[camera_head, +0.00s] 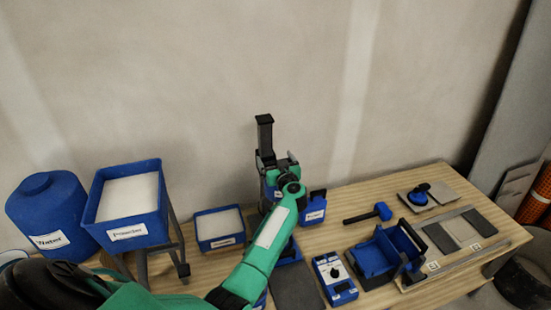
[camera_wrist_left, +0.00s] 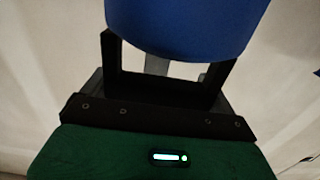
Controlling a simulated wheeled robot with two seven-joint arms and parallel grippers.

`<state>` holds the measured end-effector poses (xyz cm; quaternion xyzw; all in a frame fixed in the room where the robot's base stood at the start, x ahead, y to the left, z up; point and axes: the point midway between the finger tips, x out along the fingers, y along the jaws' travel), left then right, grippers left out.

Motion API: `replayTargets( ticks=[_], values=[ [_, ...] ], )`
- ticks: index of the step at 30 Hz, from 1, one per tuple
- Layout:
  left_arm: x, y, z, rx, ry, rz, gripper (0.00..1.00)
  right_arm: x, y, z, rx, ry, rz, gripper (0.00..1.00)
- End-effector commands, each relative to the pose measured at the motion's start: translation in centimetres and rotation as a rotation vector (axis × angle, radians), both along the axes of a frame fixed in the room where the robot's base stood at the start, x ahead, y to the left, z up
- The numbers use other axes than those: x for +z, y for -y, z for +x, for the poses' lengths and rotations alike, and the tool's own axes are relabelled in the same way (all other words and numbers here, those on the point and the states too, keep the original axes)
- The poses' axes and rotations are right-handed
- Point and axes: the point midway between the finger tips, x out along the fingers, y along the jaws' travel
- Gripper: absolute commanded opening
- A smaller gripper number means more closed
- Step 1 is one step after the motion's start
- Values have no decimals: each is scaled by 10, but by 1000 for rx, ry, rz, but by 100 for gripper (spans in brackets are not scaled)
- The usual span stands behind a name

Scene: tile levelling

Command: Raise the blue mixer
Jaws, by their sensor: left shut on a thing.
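The blue mixer (camera_head: 271,179) stands at the back of the table, mostly hidden behind my green left arm. A dark upright post (camera_head: 265,135) rises above it against the wall. My left gripper (camera_head: 268,164) is at the mixer's upper part. In the left wrist view the rounded blue mixer body (camera_wrist_left: 185,25) fills the top, between the black fingers of my left gripper (camera_wrist_left: 165,72). The gripper is shut on it. The exact contact is hidden. My right gripper is not in view.
A blue powder box (camera_head: 127,237) on a stand, a blue water container (camera_head: 50,215) and a smaller blue tray (camera_head: 220,244) are to the left.

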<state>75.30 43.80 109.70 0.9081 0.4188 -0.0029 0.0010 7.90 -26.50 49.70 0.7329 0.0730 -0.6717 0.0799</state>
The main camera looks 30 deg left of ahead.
Motion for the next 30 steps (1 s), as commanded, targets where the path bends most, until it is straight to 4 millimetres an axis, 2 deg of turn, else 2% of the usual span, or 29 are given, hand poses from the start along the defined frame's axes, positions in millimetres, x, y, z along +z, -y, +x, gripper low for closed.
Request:
replayTargets(
  ticks=[7, 8, 9, 20, 30],
  values=[
    [6, 0, 1, -1, 7, 6, 50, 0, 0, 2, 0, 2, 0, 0],
    [6, 0, 2, -1, 7, 6, 93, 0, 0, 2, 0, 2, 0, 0],
    [6, 0, 2, -1, 7, 6, 100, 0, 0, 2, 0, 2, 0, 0],
    [5, 5, -3, -2, 3, 2, 100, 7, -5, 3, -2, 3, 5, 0],
    [9, 42, -35, -2, 2, 2, 100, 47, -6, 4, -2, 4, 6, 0]
  ],
)
